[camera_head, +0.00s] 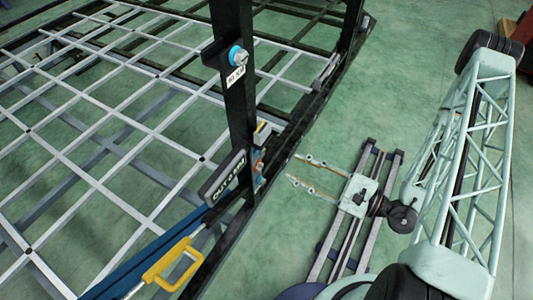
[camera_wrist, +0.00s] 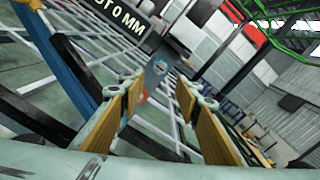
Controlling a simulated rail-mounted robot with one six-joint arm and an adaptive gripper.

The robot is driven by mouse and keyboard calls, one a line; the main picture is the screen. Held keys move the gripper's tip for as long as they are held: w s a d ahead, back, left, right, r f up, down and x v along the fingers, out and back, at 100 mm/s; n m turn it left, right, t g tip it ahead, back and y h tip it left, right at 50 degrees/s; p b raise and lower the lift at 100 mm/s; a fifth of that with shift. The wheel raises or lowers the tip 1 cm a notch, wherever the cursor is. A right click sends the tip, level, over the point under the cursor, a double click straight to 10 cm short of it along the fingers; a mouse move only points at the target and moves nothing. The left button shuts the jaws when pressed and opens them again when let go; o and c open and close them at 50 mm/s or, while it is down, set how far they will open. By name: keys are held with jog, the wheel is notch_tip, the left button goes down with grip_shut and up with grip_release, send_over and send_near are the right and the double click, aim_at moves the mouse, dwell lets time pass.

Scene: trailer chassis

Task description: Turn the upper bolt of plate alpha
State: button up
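A small blue plate (camera_head: 259,172) sits low on the black post; I take it for plate alpha, but no name is legible on it. A greyish bolt and an orange-red spot show on it, too small to make out well. In the wrist view the blue plate (camera_wrist: 157,72) shows beyond the fingers, with a bolt head on it and orange-red below. My gripper (camera_head: 302,169) is open and empty, right of the post, its fingers pointing at the plate across a gap. Its two tan-padded fingers (camera_wrist: 158,95) stand wide apart in the wrist view, touching nothing.
A dark sign (camera_head: 223,178) reading "CUT 0 MM" juts out left of the plate. A yellow handle (camera_head: 172,266) lies at the lower left. A larger blue-ringed bolt (camera_head: 238,56) sits higher on the black post (camera_head: 240,105).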

aim_at(264, 152)
jog(key=shift+b+x, duration=0.45)
jog(key=shift+x, duration=5.55)
jog(key=c, duration=0.9)
